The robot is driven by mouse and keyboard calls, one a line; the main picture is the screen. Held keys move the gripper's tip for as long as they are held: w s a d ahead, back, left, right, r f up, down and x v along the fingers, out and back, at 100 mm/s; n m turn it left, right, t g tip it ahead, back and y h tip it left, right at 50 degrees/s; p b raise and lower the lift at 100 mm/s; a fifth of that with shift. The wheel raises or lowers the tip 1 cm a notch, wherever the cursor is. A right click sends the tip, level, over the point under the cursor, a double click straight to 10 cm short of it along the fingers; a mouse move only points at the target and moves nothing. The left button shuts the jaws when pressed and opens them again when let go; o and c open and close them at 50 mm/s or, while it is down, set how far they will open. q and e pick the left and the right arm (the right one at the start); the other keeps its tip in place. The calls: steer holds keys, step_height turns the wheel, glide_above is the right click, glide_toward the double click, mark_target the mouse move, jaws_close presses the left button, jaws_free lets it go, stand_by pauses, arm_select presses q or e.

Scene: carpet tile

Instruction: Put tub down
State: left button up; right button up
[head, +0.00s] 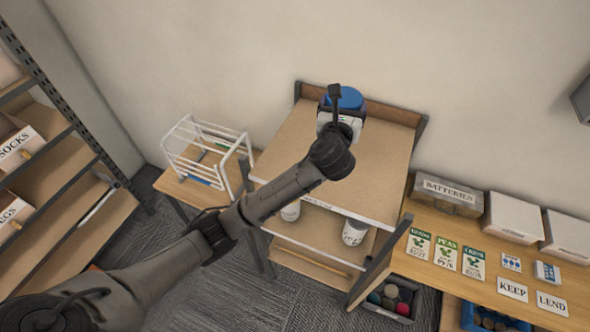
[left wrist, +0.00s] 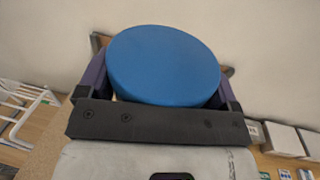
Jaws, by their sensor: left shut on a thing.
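The tub shows its round blue lid (head: 348,97) at the back of the cart's top shelf (head: 300,150) in the head view. In the left wrist view the blue lid (left wrist: 165,66) fills the space between the fingers. My left gripper (head: 342,106) is shut on the tub, with one finger on each side of it. The gripper and arm hide most of the tub's body, and I cannot tell whether its base touches the shelf. My right gripper is not in view.
The cart has a raised back edge (head: 392,112). White containers (head: 355,232) stand on its lower shelf. A white wire rack (head: 205,150) is on the left. A bench with a batteries box (head: 447,195), seed packets and signs is on the right. The cart's top is otherwise clear.

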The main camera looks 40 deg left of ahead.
arm_select(q)
steer(key=shift+w+a+f, duration=0.1)
steer(key=shift+w+a, duration=0.15)
steer(key=shift+w, duration=0.1)
steer(key=shift+a+f, duration=0.15)
steer(key=shift+a, duration=0.1)
steer(key=s+a+f, duration=0.7)
steer(key=a+f, duration=0.1)
steer(key=f, duration=0.2)
steer(key=shift+s+a+f+n+y+p, duration=0.15)
steer(key=shift+a+f+n+y+p, duration=0.05)
steer(key=shift+f+n+y+p, duration=0.15)
steer(key=shift+f, duration=0.1)
steer(key=o, duration=1.4)
steer(key=shift+f, duration=0.1)
